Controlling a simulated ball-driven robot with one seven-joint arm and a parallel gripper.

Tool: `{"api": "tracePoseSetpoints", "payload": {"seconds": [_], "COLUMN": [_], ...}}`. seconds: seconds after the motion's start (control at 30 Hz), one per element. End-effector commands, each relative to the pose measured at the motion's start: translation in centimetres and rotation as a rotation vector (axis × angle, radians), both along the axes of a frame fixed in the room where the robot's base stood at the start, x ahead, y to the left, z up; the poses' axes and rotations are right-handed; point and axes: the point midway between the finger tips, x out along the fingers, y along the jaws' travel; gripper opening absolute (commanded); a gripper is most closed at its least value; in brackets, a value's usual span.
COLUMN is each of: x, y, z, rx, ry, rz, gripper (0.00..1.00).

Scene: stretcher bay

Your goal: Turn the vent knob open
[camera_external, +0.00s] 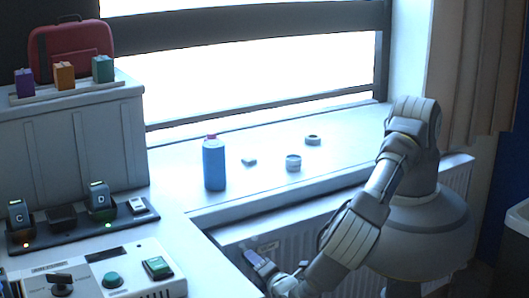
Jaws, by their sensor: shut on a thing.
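My gripper (262,265) is low at the bottom centre, in front of the radiator (301,251) and to the right of the white counter's edge. It is shut on a small, dark blue-grey thing (255,259). That thing is too small to identify, and my fingers partly hide it. I cannot tell whether it is the vent knob. A black knob (60,282) and a round green knob or button (112,280) sit on the white panel (88,269) at the bottom left. My gripper is apart from both.
A blue bottle (214,164), a small grey block (249,161), a white roll (293,162) and a dark ring (313,140) stand on the windowsill (345,155). A dark charger tray (78,235) holds handsets on the left counter. Curtains hang at right.

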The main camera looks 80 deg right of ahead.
Motion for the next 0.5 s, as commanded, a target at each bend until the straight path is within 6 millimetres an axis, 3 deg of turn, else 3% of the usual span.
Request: {"api": "tracePoseSetpoints", "payload": {"seconds": [0.5], "x": [-0.01], "y": [-0.17], "z": [0.12], "rx": [0.236], "ry": [-0.243], "rz": [0.000], "gripper": [0.10]}}
